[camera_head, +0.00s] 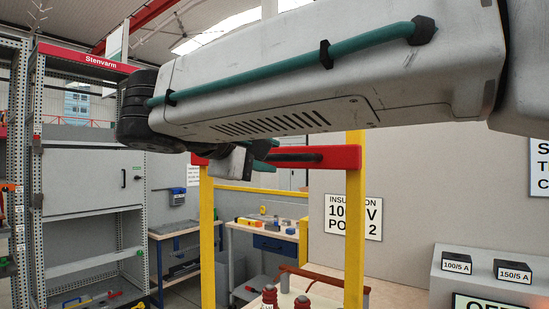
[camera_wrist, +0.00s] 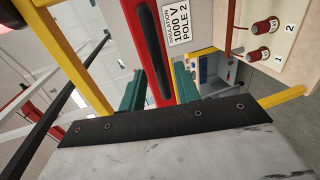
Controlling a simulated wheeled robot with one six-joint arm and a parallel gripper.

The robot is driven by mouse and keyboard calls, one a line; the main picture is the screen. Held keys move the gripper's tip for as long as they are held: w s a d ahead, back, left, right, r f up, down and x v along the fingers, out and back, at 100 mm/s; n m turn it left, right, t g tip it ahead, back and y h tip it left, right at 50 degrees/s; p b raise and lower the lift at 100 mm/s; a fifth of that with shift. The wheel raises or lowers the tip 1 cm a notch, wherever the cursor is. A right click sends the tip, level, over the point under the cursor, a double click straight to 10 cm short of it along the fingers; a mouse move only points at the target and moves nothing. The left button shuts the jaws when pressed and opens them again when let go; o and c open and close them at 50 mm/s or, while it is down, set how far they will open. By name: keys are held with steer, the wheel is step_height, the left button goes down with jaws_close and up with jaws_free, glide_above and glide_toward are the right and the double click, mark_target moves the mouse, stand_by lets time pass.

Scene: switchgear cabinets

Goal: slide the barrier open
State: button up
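The barrier is a red bar (camera_head: 335,157) with a dark strip along its face. It spans two yellow posts (camera_head: 355,230) in the head view. In the wrist view the red bar (camera_wrist: 152,60) runs steeply between my gripper's two teal fingers. My gripper (camera_head: 262,158) is at the bar's left-middle part, partly hidden by my arm. In the wrist view my gripper (camera_wrist: 160,88) looks open, with one finger on each side of the bar. I cannot tell whether either finger touches it.
An insulation sign (camera_head: 352,217) hangs behind the frame. Red insulators (camera_head: 270,296) stand low behind the bar; two terminals (camera_wrist: 262,40) show in the wrist view. A workbench (camera_head: 265,232) and a shelving rack (camera_head: 90,180) are on the left. Labelled blocks (camera_head: 513,271) sit on the right.

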steer(key=v, duration=0.4)
steer(key=shift+s+a, duration=0.15)
steer(key=shift+s, duration=0.05)
step_height(320, 180, down, 8)
steer(key=n+g+y, duration=0.2)
steer(key=s+d+f+m+g+y, duration=0.2)
steer(key=s+d+f+g, duration=0.2)
steer(key=d+f, duration=0.65)
steer(key=s+d+f+m+g+y, duration=0.2)
steer(key=s+d+f+m, duration=0.3)
steer(key=s+d+f, duration=0.3)
steer(key=s+d+f+m+g+y, duration=0.3)
steer(key=s+d+f+m, duration=0.3)
steer(key=d, duration=0.6)
steer(key=s+f, duration=0.1)
steer(key=s, duration=0.1)
steer(key=shift+s+d+f, duration=0.15)
steer(key=shift+s+f, duration=0.15)
steer(key=shift+f, duration=0.1)
